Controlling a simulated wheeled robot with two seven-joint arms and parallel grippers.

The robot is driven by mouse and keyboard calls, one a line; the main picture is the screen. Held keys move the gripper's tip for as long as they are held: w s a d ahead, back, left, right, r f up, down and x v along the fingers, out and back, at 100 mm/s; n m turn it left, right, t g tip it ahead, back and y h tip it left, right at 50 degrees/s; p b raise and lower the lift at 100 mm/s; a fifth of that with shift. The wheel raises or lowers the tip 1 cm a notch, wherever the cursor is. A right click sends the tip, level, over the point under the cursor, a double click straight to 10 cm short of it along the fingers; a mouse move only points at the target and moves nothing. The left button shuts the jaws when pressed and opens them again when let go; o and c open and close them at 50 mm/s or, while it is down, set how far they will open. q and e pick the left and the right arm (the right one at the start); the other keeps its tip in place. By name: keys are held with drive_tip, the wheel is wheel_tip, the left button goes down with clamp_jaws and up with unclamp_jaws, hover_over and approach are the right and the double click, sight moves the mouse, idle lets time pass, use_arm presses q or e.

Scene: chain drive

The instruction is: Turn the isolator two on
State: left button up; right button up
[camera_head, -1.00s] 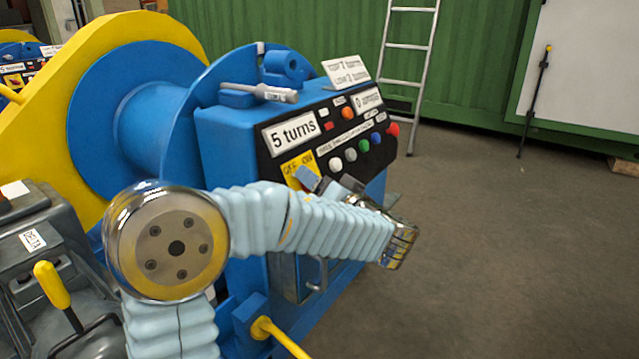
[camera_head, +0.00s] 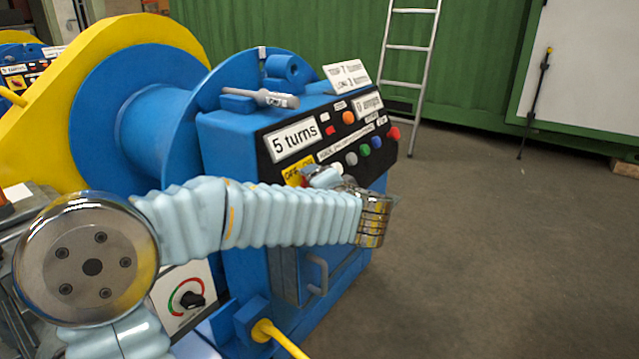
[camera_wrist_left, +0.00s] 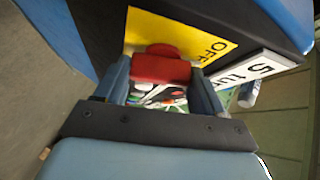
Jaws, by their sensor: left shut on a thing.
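The isolator is a red handle (camera_wrist_left: 163,67) on a yellow OFF/ON plate (camera_wrist_left: 178,38) in the left wrist view. The plate also shows in the head view (camera_head: 292,174), at the lower left of the black control panel (camera_head: 335,130). My left gripper (camera_wrist_left: 163,74) has one finger on each side of the red handle and is shut on it. In the head view the left gripper (camera_head: 320,177) is at the panel, partly hidden by my wrist. I cannot read a number on this isolator. My right gripper is not in view.
The blue machine carries a "5 turns" sign (camera_head: 293,140), coloured buttons (camera_head: 364,149) and a grey tool (camera_head: 262,97) on top. A blue drum (camera_head: 155,120) with a yellow guard is at left. A dial (camera_head: 191,299) sits below my arm. Floor at right is clear.

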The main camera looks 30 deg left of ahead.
use_arm(q)
drive_tip(key=shift+r+m+h+p, duration=0.35)
drive_tip(key=shift+m+h+p, duration=0.25)
drive_tip(key=shift+m+p, duration=0.25)
drive_tip(key=m+g+h+p, duration=0.1)
drive_tip(key=m+p, duration=0.2)
drive_tip(key=p, duration=0.2)
drive_tip(key=m+g+h+p, duration=0.2)
drive_tip(key=m+p, duration=0.2)
drive_tip(key=p, duration=0.2)
drive_tip(key=shift+w+a+r+g, duration=0.1)
drive_tip(key=shift+r+g, duration=0.05)
drive_tip(key=shift+g, duration=0.15)
drive_tip(key=shift+f+m+g+h+p, duration=0.2)
drive_tip(key=shift+m+g+h+p, duration=0.15)
drive_tip(key=shift+p, duration=0.35)
drive_tip(key=o, duration=1)
drive_tip(key=shift+o, duration=0.2)
